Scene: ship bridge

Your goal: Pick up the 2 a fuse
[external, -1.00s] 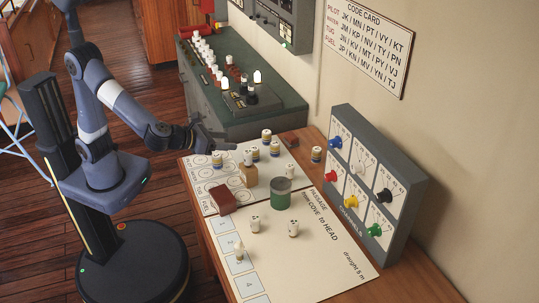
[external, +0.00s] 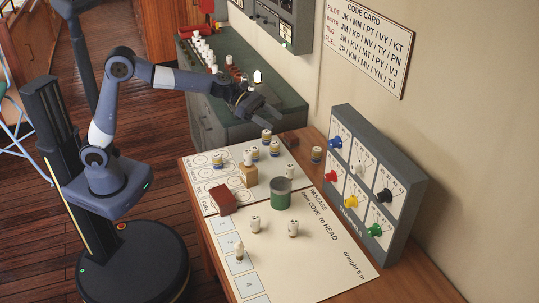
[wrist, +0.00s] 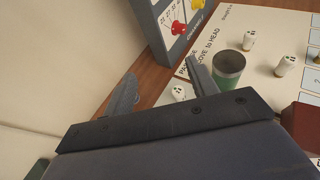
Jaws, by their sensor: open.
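Several small white and dark pieces (external: 207,53) stand in a row on the green-topped cabinet. They could be fuses, but no rating is readable, so I cannot tell which is the 2 A one. A lit white piece (external: 257,76) stands right of the row.
A grey channel board (external: 350,215) stands at the table's right. The wall is behind the cabinet.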

